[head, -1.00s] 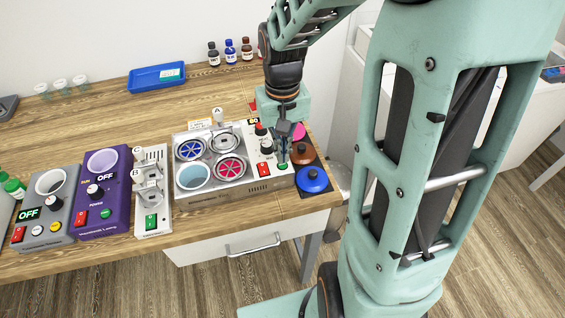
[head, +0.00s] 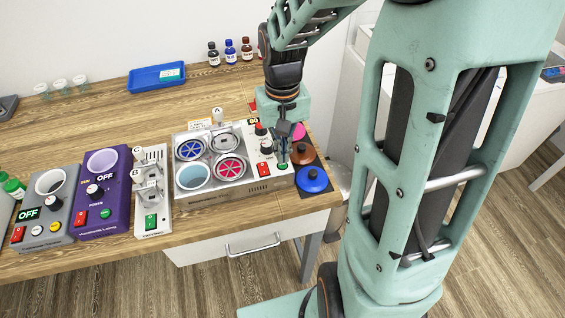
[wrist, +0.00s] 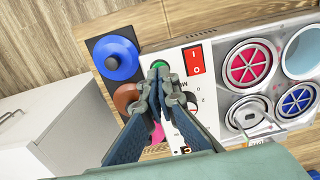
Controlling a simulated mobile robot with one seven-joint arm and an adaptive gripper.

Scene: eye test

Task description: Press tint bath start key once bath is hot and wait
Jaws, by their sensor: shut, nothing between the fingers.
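The tint bath (head: 238,187) is a silver and white unit with several round wells, one holding pale blue liquid, others with blue and red inserts. Its panel has a red rocker switch (head: 265,168), also in the wrist view (wrist: 193,60), a dial and a small display (head: 253,121) whose reading I cannot make out surely. My gripper (head: 283,162) is shut and empty, pointing down at the panel's right end. In the wrist view its fingertips (wrist: 160,70) are at the green key (wrist: 159,63) and partly cover it. I cannot tell whether they touch it.
Blue (head: 313,180), brown (head: 301,153) and pink (head: 298,131) knobbed lids lie on a dark mat right of the bath. A white holder (head: 152,190), purple unit (head: 107,195) and grey unit (head: 47,205) stand left. A blue tray (head: 158,77) lies behind.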

